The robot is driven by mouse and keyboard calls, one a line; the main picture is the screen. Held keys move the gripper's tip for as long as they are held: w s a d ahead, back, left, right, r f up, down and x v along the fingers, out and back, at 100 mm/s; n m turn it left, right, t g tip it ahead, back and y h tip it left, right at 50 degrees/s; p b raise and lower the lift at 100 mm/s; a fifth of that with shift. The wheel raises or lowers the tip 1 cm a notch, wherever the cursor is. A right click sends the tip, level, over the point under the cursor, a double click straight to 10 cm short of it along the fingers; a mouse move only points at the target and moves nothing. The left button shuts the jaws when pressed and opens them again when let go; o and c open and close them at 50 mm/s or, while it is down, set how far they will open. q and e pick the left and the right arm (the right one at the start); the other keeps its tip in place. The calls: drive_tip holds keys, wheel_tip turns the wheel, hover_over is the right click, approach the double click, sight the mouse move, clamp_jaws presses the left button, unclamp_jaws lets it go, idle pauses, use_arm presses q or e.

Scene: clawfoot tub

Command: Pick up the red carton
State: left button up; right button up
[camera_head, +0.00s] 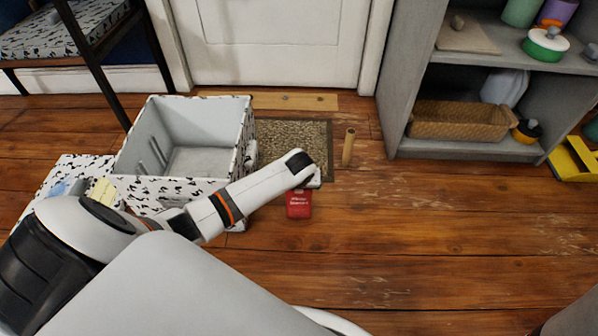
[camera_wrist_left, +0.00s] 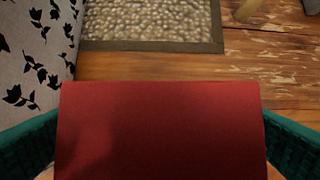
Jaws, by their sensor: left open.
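The red carton (camera_head: 299,204) with pale lettering is on the wooden floor, just below the end of my left arm in the head view. In the left wrist view the carton's plain red face (camera_wrist_left: 160,135) fills the lower middle. My left gripper (camera_wrist_left: 160,128) is open, with one teal finger at each side of the carton. I cannot tell whether the fingers touch it. In the head view the wrist hides most of this gripper and part of the carton's surroundings. My right gripper is not in view.
A white patterned box (camera_head: 184,188), open on top, stands left of the carton. A brown mat (camera_head: 315,137) lies behind it, and a short wooden cylinder (camera_head: 348,147) stands beside the mat. A grey shelf (camera_head: 440,149) is at right. Floor right of the carton is clear.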

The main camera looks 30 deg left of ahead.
use_arm(q)
drive_tip(key=shift+c, duration=0.2)
drive_tip(key=c, duration=1.5)
